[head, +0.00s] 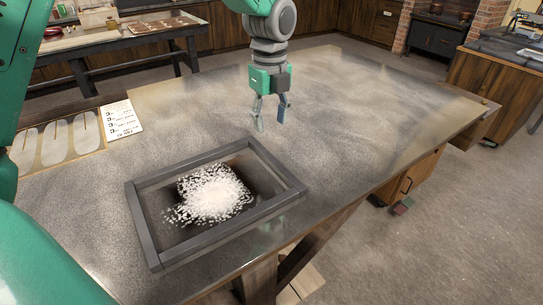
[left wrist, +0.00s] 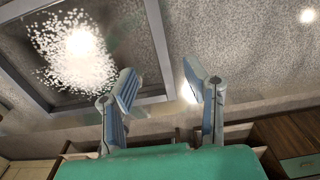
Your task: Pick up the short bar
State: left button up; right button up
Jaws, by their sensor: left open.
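I see no separate loose short bar. A dark grey rectangular frame (head: 219,243) lies on the table, with two long and two shorter sides. White granules (head: 212,195) are heaped inside it. My left gripper (head: 270,115) hangs above the table behind the frame's far right corner, open and empty. My right gripper is not in view.
The large table (head: 345,100) is dusty and clear at the middle and right. A printed sheet (head: 120,118) and a board with oval shapes (head: 57,143) lie at the left edge. A small reddish and green thing (head: 403,206) is low near the table's right side.

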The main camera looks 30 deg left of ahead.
aim_at(275, 160)
pick_arm(q)
notch_tip(275, 160, down, 4)
jog(key=shift+s+a, duration=0.1)
jog(key=shift+w+d+f, duration=0.35)
jog(key=shift+d+f, duration=0.4)
jog(key=shift+f, duration=0.1)
jog(key=shift+d+f, duration=0.1)
jog(key=shift+d, duration=0.2)
jog(key=shift+s+d+f, duration=0.1)
jog(key=shift+s+f, duration=0.15)
jog(key=shift+f, duration=0.2)
jog(key=shift+s+d+f, duration=0.1)
jog(key=shift+s+f, duration=0.15)
jog(key=shift+f, duration=0.2)
jog(key=a+f, duration=0.2)
jog(key=f, duration=0.1)
jog(key=shift+w+f, duration=0.1)
jog(key=shift+f, duration=0.2)
jog(key=shift+d, duration=0.1)
jog(key=shift+c, duration=0.4)
jog(key=shift+d, duration=0.3)
jog(key=c, duration=0.6)
jog(key=shift+d, duration=0.2)
grip_shut()
jog(key=shift+d+r, duration=0.1)
jog(key=shift+r, duration=0.15)
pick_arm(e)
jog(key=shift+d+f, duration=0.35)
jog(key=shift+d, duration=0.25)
